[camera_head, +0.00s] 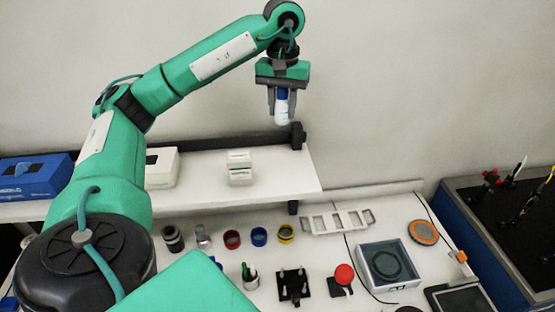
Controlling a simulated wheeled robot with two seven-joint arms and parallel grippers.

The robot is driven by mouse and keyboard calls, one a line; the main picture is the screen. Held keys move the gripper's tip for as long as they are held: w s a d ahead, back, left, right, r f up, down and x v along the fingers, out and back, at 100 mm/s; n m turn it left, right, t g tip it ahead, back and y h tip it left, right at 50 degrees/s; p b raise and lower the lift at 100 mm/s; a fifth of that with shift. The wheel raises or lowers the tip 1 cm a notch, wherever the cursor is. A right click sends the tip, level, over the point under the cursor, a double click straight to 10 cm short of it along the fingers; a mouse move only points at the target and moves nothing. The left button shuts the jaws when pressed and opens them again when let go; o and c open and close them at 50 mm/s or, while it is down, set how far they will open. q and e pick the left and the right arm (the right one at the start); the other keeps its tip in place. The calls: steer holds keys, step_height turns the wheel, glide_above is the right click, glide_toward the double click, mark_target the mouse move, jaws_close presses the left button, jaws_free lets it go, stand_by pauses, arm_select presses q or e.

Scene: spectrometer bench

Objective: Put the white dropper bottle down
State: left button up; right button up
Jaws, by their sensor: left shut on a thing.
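The white dropper bottle (281,112) has a blue top and hangs upright between the fingers of my left gripper (281,103). The left gripper points down and is shut on the bottle. It holds the bottle in the air, near the right end of the white shelf (210,191) in the picture. I cannot tell the exact height of the bottle over the shelf. My right gripper is not in view.
White boxes (240,176) and a blue box (35,177) stand on the shelf. Below are red, blue and yellow rings (259,236), a white rack (337,221), a grey tray (388,265) and a red knob (344,274). A dark bench (500,215) stands at right.

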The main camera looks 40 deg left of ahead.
arm_select(q)
step_height(320, 180, down, 3)
steer(key=shift+s+r, duration=0.1)
steer(key=shift+r, duration=0.1)
step_height(320, 180, down, 15)
steer(key=b, duration=0.8)
steer(key=shift+r+b, duration=0.15)
steer(key=shift+b, duration=0.25)
steer(key=o, duration=1)
steer(key=shift+c, duration=0.2)
